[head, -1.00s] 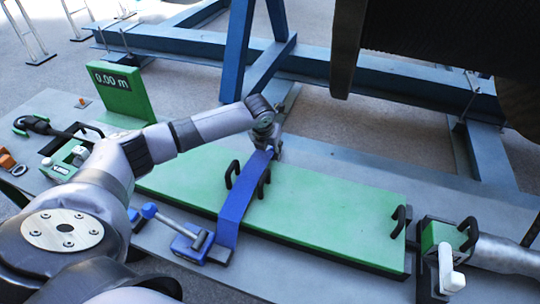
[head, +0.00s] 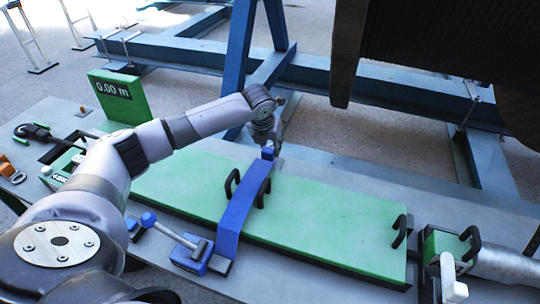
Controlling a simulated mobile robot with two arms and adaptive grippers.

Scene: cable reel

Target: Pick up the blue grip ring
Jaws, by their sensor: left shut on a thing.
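My left arm reaches in from the left over the green board (head: 330,222). My left gripper (head: 267,147) points down at the far end of the blue band (head: 240,207), which lies across the board. The gripper is shut on a small blue piece (head: 267,154), which looks like the blue grip ring. It is small and partly hidden, so its ring shape does not show clearly. I cannot tell whether it touches the band below. My right gripper is not in view.
A blue lever clamp (head: 190,250) sits at the band's near end. Black handles (head: 398,232) stand up from the board. A green sign (head: 118,97) reads 0.00 m. A grey cable end (head: 505,264) lies at the right. A large dark reel (head: 450,55) overhangs the upper right.

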